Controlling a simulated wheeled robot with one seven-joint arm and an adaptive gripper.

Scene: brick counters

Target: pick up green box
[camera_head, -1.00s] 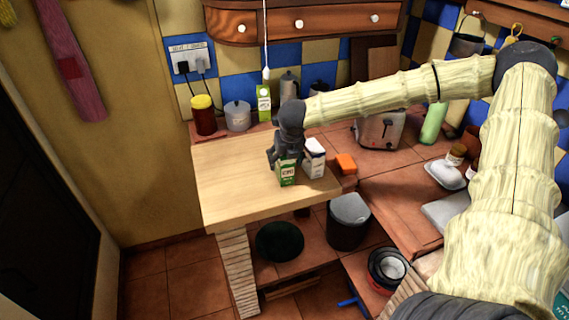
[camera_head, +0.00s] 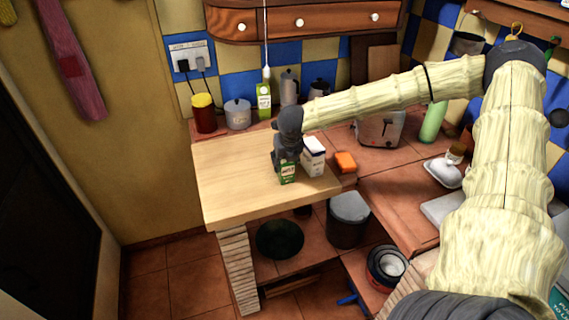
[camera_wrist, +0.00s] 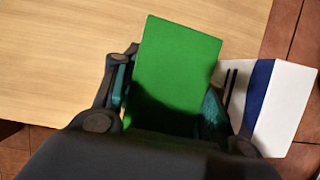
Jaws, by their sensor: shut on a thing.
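The green box (camera_head: 288,174) stands on the wooden board of the counter (camera_head: 235,185), near its front right part. In the wrist view its green top (camera_wrist: 178,65) shows between the two fingers. My gripper (camera_head: 286,161) comes down on the box from above and is shut on it, with a finger on either side in the wrist view (camera_wrist: 165,105). The lower part of the box is hidden by the gripper in the wrist view. I cannot tell whether the box is clear of the board.
A white and blue carton (camera_head: 314,158) stands close to the right of the gripper, and it also shows in the wrist view (camera_wrist: 285,100). An orange block (camera_head: 346,162) lies further right. A red jar (camera_head: 203,115) and a grey pot (camera_head: 237,115) stand behind. The board's left side is clear.

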